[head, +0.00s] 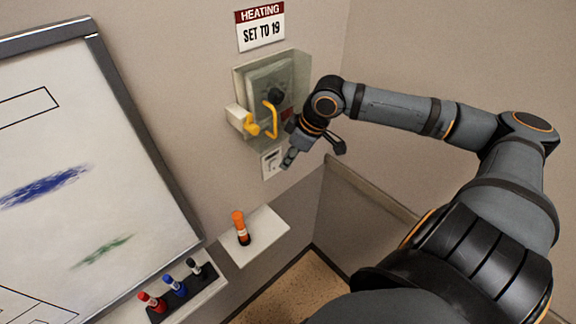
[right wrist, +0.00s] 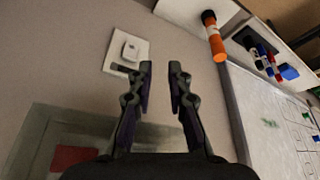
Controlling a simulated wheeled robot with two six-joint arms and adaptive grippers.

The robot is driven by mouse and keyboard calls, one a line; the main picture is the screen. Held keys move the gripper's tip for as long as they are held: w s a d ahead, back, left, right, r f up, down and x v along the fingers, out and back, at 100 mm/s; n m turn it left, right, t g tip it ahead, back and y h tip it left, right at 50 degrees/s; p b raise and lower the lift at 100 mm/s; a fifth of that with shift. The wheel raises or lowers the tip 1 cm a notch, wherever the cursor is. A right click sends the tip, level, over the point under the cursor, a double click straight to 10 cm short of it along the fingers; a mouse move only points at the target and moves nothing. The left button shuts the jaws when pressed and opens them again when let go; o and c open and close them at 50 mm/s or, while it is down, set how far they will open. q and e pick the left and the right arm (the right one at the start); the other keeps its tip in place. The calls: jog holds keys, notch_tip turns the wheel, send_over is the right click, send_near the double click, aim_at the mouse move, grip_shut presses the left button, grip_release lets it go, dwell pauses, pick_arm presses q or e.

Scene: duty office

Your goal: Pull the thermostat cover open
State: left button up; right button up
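The thermostat (head: 280,75) is a grey-green box on the wall under a heating sign. Its see-through cover (head: 244,76) seems to be shut over it; its exact position is hard to tell. A yellow handle (head: 271,120) and a pale block (head: 238,118) show at its front. In the right wrist view the cover (right wrist: 45,125) is at lower left, with a red patch (right wrist: 75,156) behind it. My right gripper (head: 314,153) is just below and right of the thermostat, open and empty, apart from the handle. It also shows in the right wrist view (right wrist: 160,68). My left gripper is not in view.
A wall switch (head: 272,162) is below the thermostat, close to my right gripper. A small shelf (head: 264,238) holds an orange marker (head: 240,228). A whiteboard (head: 85,190) and a tray with several markers are at left. The wall corner is close on the right.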

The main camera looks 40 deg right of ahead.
notch_tip(320, 180, down, 10)
jog(key=m+t, duration=0.1)
jog(key=shift+w+f+b, duration=0.2)
jog(key=shift+w+b, duration=0.1)
jog(key=shift+b, duration=0.1)
jog(key=shift+d, duration=0.15)
